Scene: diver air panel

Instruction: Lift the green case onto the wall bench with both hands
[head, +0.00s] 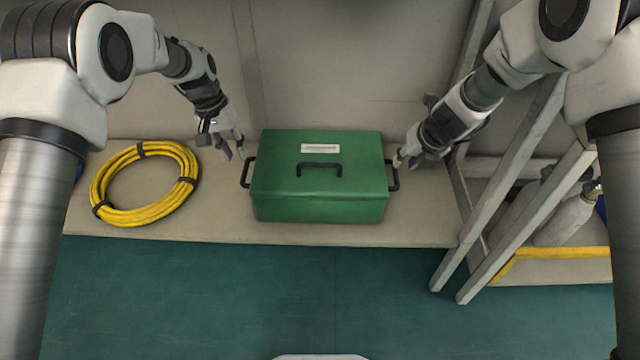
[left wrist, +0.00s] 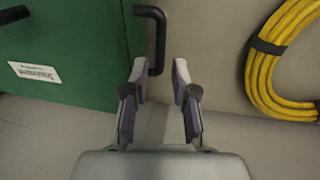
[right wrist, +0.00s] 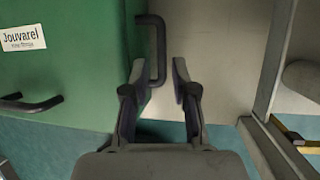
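The green case (head: 318,205) sits upright on the wall bench (head: 420,225), with a top handle (head: 319,166), a white label and a black handle on each side. My left gripper (head: 233,148) is open at the case's left side handle (head: 247,172). In the left wrist view that handle (left wrist: 158,40) reaches down between the fingertips (left wrist: 160,72). My right gripper (head: 405,158) is open at the right side handle (head: 393,176). In the right wrist view the handle (right wrist: 160,45) lies between or just above the fingertips (right wrist: 160,72); contact cannot be told.
A coiled yellow hose (head: 145,210) lies on the bench left of the case. A slanted grey frame (head: 525,215) stands at the right, with pale cylinders (head: 565,222) behind it and a yellow-edged rack (head: 550,254). The teal floor (head: 250,300) in front is clear.

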